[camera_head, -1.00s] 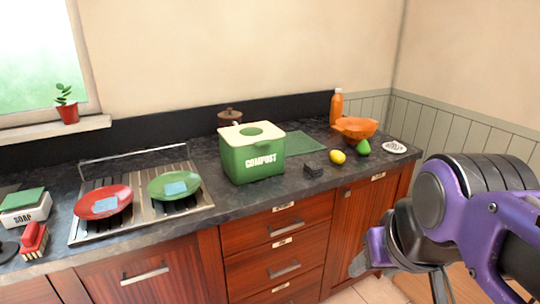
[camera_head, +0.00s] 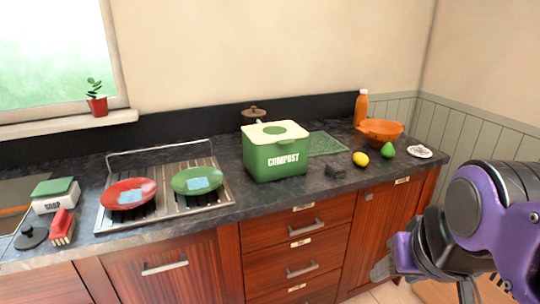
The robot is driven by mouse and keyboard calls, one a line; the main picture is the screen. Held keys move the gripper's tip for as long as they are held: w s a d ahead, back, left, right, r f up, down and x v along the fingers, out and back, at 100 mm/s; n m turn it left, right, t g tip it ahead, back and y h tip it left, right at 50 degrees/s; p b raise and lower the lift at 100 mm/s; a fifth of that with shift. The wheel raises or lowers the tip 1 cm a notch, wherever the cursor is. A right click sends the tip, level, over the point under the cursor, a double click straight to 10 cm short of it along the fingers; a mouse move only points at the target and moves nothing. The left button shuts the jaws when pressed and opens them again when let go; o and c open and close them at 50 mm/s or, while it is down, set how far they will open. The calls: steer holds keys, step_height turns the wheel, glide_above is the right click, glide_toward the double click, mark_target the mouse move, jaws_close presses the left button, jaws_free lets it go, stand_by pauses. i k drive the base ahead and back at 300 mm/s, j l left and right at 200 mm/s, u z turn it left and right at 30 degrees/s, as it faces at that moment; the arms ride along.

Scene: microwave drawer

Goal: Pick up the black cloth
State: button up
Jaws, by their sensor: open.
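A small dark, black-looking piece (camera_head: 335,171) lies on the dark counter just right of the green compost bin (camera_head: 275,152); it looks like the black cloth, but it is small and blends with the counter. My gripper (camera_head: 385,268) is low at the right, in front of the cabinet doors and below the counter edge. It is open and well apart from the cloth. Its fingers are only partly clear in the picture.
A lemon (camera_head: 360,159), a green pear (camera_head: 388,150), an orange bowl (camera_head: 381,133) and an orange bottle (camera_head: 361,108) stand right of the cloth. A drying rack (camera_head: 205,213) with red (camera_head: 128,193) and green (camera_head: 197,180) plates is on the left. A plant pot (camera_head: 97,106) sits on the sill.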

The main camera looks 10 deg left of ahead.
mark_target(334, 170)
steer(key=i+l+u, duration=0.3)
steer(key=i+l, duration=0.15)
steer(key=i+l+u, duration=0.35)
steer(key=i+l, duration=0.2)
